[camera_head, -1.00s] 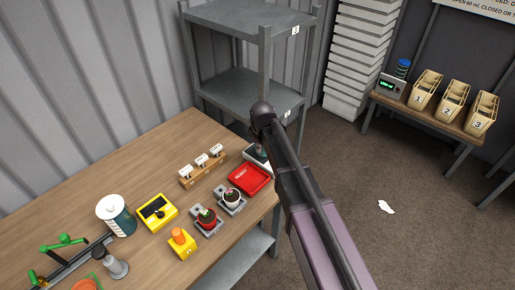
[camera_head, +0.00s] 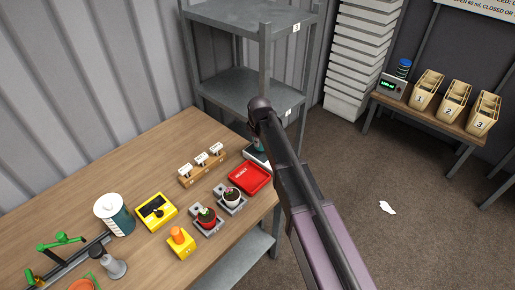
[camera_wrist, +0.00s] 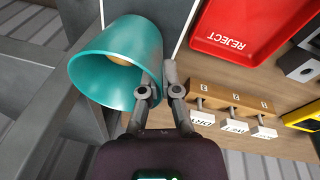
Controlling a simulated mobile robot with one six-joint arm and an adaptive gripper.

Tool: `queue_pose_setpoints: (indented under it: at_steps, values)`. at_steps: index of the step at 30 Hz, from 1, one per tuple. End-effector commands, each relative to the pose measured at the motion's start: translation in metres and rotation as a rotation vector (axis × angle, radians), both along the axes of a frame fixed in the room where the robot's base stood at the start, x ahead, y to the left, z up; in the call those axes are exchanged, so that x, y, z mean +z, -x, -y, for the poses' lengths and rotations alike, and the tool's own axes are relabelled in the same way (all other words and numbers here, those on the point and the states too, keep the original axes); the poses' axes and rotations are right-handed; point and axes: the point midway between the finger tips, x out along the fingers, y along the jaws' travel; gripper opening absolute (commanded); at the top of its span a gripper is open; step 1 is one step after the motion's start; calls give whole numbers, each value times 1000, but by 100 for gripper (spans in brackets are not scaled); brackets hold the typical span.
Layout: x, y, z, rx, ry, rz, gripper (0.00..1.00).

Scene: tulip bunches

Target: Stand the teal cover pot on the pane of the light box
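The teal cover pot (camera_wrist: 108,78) fills the upper left of the wrist view, with its mouth turned towards the camera and a brownish inner bottom showing. My gripper (camera_wrist: 158,84) is at its right rim, one finger on the inner side and one outside, shut on the wall. In the head view my arm hides most of the pot; a small teal part (camera_head: 259,144) shows beside the arm. The light box (camera_head: 254,155) appears to be the dark, pale-edged box below it at the table's far right corner. I cannot tell whether the pot touches the pane.
A red REJECT tray (camera_head: 250,178) lies close to the box. A wooden block with white tags (camera_head: 201,165) stands left of it. Two potted plants on grey stands (camera_head: 207,220) are nearer. A grey metal shelf (camera_head: 235,85) rises behind the table corner.

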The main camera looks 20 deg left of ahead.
Motion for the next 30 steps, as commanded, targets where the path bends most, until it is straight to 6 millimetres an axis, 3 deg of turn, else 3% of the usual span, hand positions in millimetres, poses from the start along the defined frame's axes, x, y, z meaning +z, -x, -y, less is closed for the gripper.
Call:
queue_pose_setpoints:
  at_steps: [1,6,25,27,29,30]
  values:
    - [-10,0,0,0,0,0,0]
    - [-21,0,0,0,0,0,0]
    - [-27,0,1,-2,0,0,0]
    - [-25,-1,1,-2,0,0,24]
    - [-25,-1,1,-2,0,0,42]
    - [-25,-1,1,-2,0,0,43]
